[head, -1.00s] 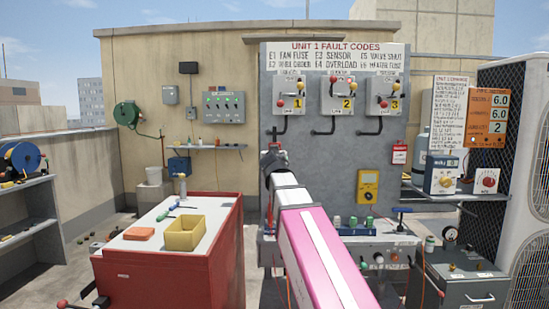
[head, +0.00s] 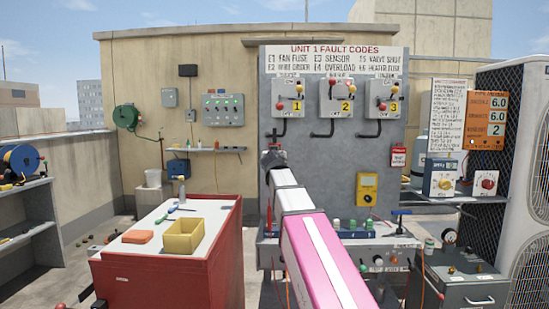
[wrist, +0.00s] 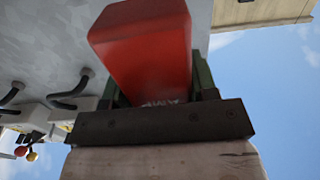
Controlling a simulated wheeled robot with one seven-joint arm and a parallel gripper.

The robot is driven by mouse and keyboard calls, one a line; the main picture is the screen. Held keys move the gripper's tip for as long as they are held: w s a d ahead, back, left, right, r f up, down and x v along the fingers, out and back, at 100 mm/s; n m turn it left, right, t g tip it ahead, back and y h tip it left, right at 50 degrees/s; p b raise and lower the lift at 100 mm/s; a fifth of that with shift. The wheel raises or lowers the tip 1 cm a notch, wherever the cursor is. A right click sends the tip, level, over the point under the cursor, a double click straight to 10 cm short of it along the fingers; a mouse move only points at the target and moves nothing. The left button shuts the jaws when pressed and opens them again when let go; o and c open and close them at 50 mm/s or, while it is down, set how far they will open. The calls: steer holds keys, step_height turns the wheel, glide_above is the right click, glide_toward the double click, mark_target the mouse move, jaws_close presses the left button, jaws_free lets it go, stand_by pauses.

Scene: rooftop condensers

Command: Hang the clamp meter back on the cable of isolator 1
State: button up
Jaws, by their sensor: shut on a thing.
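In the wrist view a red, block-shaped body, the clamp meter (wrist: 145,45), sits between the dark green fingers of my gripper (wrist: 157,82). My gripper is shut on it. Its jaw end cannot be made out. Isolator 1 (head: 289,97) is a grey box with a yellow 1 label, at the panel's upper left. Its black cable (head: 281,129) bends down and left below the box. The meter is not seen touching the cable.
The grey panel (head: 330,160) also bears isolator 2 (head: 336,97) and isolator 3 (head: 382,96), each with a black cable. A yellow meter (head: 368,188) is lower right on it. A red cabinet (head: 225,245) with a yellow bin (head: 184,236) stands left.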

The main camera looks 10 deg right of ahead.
steer(key=w+d+f, duration=0.1)
steer(key=w, duration=0.5)
steer(key=shift+f, duration=0.3)
stand_by(0.4)
steer(key=shift+w+d, duration=0.1)
steer(key=o, duration=1.2)
